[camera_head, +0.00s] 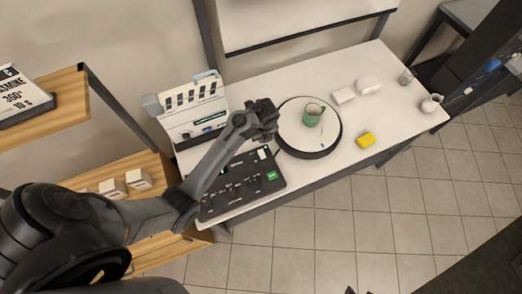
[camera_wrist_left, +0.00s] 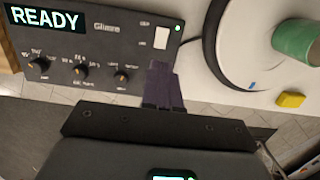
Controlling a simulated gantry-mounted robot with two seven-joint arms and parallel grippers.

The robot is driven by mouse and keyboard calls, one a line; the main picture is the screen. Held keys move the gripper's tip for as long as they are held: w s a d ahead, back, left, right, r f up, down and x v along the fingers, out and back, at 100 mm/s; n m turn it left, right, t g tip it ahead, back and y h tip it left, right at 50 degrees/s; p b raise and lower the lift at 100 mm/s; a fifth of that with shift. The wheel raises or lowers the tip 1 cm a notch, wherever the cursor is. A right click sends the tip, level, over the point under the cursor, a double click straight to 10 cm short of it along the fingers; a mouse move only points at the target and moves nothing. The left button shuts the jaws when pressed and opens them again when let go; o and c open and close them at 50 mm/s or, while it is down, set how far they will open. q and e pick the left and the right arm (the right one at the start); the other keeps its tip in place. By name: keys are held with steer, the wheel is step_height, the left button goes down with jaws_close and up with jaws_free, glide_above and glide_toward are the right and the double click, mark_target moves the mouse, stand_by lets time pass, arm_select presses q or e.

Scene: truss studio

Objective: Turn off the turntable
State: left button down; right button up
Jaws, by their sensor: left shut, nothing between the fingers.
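The turntable (camera_head: 288,142) is a round white disc with a dark rim on the white table. A green mug (camera_head: 312,115) stands on it. The black control box (camera_head: 225,200) beside it carries knobs and a green patch. In the left wrist view the control box (camera_wrist_left: 105,45) shows "READY" on its display (camera_wrist_left: 45,18), a row of knobs, a white switch (camera_wrist_left: 161,38) and a small green light (camera_wrist_left: 178,28). My left gripper (camera_head: 267,132) is over the box's turntable-side end. In the wrist view its fingers (camera_wrist_left: 162,72) are together and empty, just below the white switch; contact is unclear.
A yellow block (camera_head: 365,139) and white boxes (camera_head: 344,95) lie right of the turntable. A glass (camera_head: 406,76) and a white jug (camera_head: 431,103) stand at the right end. A white rack (camera_head: 188,110) stands behind the control box. Small dark tips at the bottom edge are unclear.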

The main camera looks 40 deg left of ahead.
stand_by(0.3)
arm_select(q)
steer(key=b, duration=0.1)
glide_toward(260, 151)
steer(key=f, duration=0.6)
steer(key=shift+a+f, duration=0.25)
steer(key=shift+f, duration=0.1)
steer(key=shift+f, duration=0.1)
